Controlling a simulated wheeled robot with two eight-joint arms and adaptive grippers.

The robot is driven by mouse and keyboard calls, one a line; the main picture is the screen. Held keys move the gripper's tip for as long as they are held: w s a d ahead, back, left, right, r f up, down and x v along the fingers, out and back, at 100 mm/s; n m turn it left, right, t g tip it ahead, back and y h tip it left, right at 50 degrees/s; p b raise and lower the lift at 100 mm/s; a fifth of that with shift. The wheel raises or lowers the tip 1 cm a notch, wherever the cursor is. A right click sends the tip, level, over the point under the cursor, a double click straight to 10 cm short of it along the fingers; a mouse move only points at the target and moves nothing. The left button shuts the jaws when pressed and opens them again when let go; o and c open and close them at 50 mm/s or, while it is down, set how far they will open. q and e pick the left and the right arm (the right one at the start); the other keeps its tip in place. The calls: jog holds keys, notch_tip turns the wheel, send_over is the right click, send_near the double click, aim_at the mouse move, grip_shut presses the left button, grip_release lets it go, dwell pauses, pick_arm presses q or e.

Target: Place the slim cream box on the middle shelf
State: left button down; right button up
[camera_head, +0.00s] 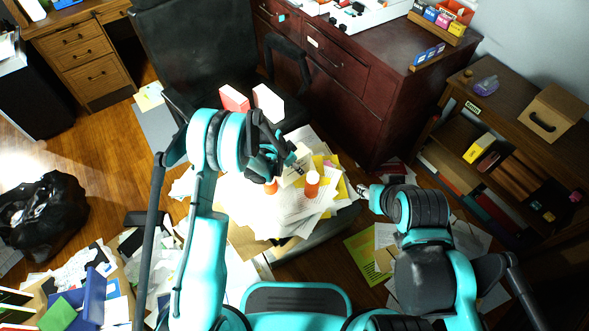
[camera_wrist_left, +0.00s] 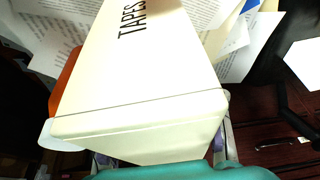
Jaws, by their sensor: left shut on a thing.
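The slim cream box (camera_wrist_left: 140,85), marked TAPES, fills the middle of the left wrist view. My left gripper (camera_head: 284,158) is shut on it above the paper pile, and only a small part of the box shows in the head view (camera_head: 297,167). The wooden shelf unit (camera_head: 462,98) stands at the right, with a yellow box (camera_head: 478,148) and several brown books (camera_head: 517,180) on its middle level. My right gripper (camera_head: 366,190) is low, near the pile's right side. Its fingers are too small to tell open from shut.
Two orange-and-white bottles, one at the front (camera_head: 312,184), stand among loose papers (camera_head: 290,212). A dark red desk (camera_head: 400,85) lies between the pile and the shelf unit. A black chair (camera_head: 190,45) is behind. A cardboard box (camera_head: 548,115) and a purple dispenser (camera_head: 486,86) occupy the shelf top.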

pick_arm(q)
jog(key=shift+f, duration=0.9)
jog(key=shift+r, duration=0.1)
jog(key=c, duration=0.6)
grip_release()
jog(key=shift+c, duration=0.2)
